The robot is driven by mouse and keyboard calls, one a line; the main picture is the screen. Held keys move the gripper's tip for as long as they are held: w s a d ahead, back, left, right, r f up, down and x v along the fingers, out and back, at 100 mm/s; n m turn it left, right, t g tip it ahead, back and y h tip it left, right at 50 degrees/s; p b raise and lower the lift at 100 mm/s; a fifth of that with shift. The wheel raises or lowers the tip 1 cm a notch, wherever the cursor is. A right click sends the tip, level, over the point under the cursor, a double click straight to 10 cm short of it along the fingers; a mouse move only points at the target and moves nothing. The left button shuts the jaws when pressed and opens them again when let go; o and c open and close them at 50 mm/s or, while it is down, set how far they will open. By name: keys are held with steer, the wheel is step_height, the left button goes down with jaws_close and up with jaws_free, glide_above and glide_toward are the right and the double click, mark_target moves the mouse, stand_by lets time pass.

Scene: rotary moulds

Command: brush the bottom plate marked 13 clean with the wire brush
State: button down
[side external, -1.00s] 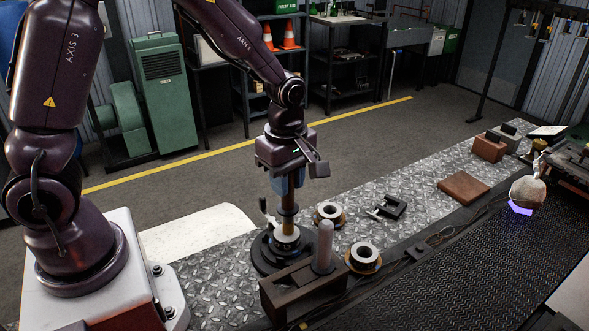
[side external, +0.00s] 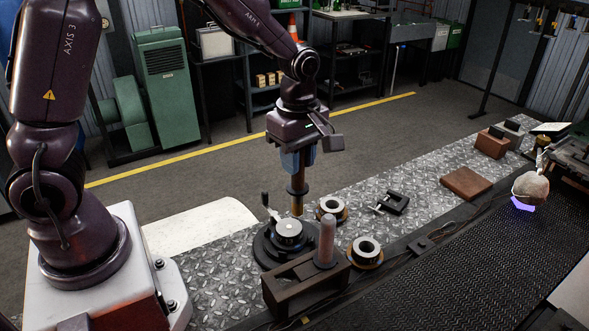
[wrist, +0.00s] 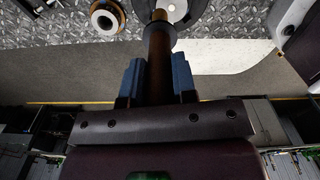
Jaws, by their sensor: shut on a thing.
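The bottom plate (side external: 289,228) is a pale metal disc on a black round base (side external: 262,250) with a small upright handle at its left. Its marking cannot be read now. My gripper (side external: 297,168) is shut on the wire brush (side external: 297,189), which hangs upright with its dark collar and yellowish bristles downward. The bristle end is beside the plate's upper right edge in the side view; whether it touches anything is unclear. In the wrist view, the brush handle (wrist: 158,65) lies between the blue fingers, and the plate (wrist: 176,10) is partly hidden behind it.
Two ring-shaped mould parts (side external: 331,208) (side external: 366,250) stand right of the base. A brown block (side external: 305,283) with an upright grey-pink rod (side external: 327,240) stands in front. A black clamp (side external: 394,202) and a brown slab (side external: 466,183) lie farther right. The tread-plate bench is clear between them.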

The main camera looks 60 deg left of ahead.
steer(key=shift+r, duration=2.6)
